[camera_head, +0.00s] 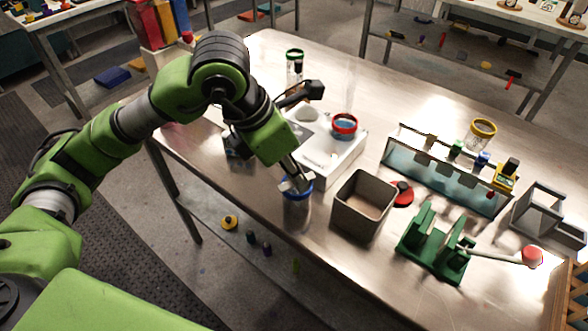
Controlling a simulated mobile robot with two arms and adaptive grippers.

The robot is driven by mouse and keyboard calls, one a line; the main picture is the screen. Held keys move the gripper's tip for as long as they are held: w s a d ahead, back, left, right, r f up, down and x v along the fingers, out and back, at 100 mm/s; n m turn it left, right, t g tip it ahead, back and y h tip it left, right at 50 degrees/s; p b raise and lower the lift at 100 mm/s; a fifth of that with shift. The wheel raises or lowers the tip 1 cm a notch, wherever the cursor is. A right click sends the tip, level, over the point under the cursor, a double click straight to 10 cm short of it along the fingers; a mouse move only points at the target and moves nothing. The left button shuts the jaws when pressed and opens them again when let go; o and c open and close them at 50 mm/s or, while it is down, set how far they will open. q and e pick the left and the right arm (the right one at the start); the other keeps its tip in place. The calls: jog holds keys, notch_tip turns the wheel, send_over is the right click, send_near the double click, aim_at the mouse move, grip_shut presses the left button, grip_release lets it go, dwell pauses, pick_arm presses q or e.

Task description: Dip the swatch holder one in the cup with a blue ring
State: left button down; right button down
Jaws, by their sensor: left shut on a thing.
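The cup with a blue ring (298,214) stands near the front edge of the metal table, left of a grey square bin. My left gripper (296,184) points down at this cup's mouth, its fingertips at the blue rim. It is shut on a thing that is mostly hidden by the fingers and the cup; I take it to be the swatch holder. I cannot tell how deep it sits in the cup. My right gripper is not in view.
The grey bin (348,221) stands just right of the cup. A white device (324,160) bears a red-ringed cup (344,126). A glass tank (440,180), a green stand (418,249) and a yellow-ringed cup (480,135) are at right. A green-ringed cup (294,68) stands behind.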

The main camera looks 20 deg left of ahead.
pick_arm(q)
jog(key=shift+r, duration=0.15)
jog(key=shift+r, duration=0.25)
jog(key=shift+f, duration=0.15)
jog(key=shift+f+b, duration=0.25)
jog(key=shift+b, duration=0.35)
jog(key=shift+r, duration=0.15)
jog(key=shift+r, duration=0.3)
jog(key=shift+f, duration=0.1)
jog(key=shift+f+b, duration=0.35)
jog(key=shift+b, duration=0.2)
jog(key=shift+r, duration=0.15)
